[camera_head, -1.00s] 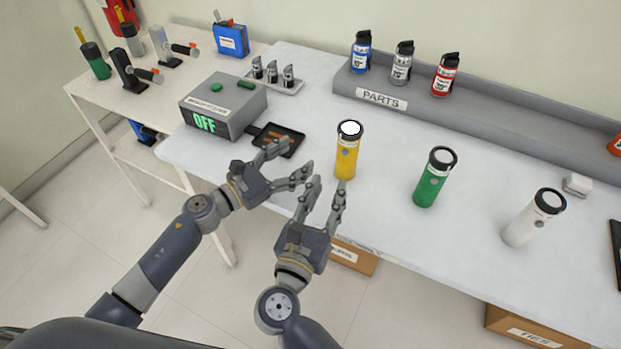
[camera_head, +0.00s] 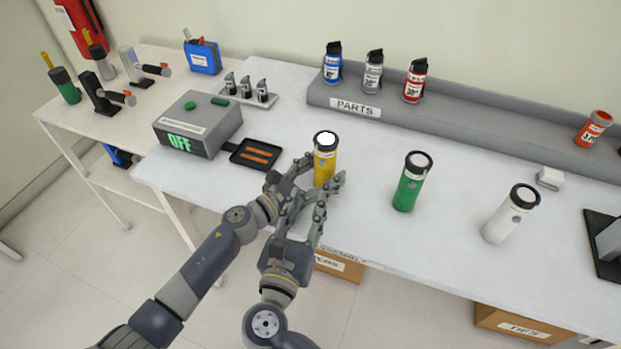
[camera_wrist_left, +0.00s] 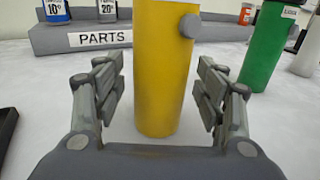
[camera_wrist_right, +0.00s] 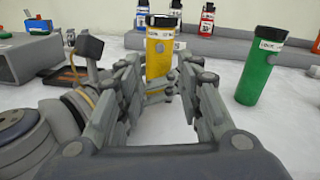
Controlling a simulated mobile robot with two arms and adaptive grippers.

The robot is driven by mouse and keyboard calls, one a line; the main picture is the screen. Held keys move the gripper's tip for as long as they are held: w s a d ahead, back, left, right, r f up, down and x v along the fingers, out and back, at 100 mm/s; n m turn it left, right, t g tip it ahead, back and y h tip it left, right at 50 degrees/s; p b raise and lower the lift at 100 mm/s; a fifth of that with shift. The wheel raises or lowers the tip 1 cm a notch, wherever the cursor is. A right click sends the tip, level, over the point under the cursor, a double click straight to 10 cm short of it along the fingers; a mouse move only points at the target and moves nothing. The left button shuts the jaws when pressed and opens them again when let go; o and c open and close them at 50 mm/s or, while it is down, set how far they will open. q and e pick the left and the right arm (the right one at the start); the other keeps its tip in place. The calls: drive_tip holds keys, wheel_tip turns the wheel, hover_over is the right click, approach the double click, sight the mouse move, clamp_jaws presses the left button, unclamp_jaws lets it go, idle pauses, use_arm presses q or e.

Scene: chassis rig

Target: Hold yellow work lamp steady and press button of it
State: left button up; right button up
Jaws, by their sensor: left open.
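The yellow work lamp (camera_head: 325,163) stands upright on the white table, its top face bright white with a dark rim. A round grey button (camera_wrist_left: 190,25) shows on its side in the left wrist view. My left gripper (camera_head: 319,172) is open, its fingers on both sides of the lamp's lower body; in the left wrist view (camera_wrist_left: 165,92) gaps show between fingers and lamp. My right gripper (camera_head: 312,200) is just in front, nearer the table's front edge, with its fingers apart and nothing between them. In the right wrist view the lamp (camera_wrist_right: 160,55) stands beyond these fingers, partly hidden by my left gripper.
A green lamp (camera_head: 411,183) and a white lamp (camera_head: 509,215) stand to the right. A grey box reading OFF (camera_head: 197,125) and a black tray (camera_head: 256,154) lie left. A grey parts shelf (camera_head: 450,122) with spray cans runs along the back.

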use_arm(q)
drive_tip(key=shift+w+d, duration=0.3)
drive_tip(key=shift+c, duration=0.6)
drive_tip(key=c, duration=1.2)
drive_tip(key=shift+c, duration=0.2)
use_arm(e)
clamp_jaws()
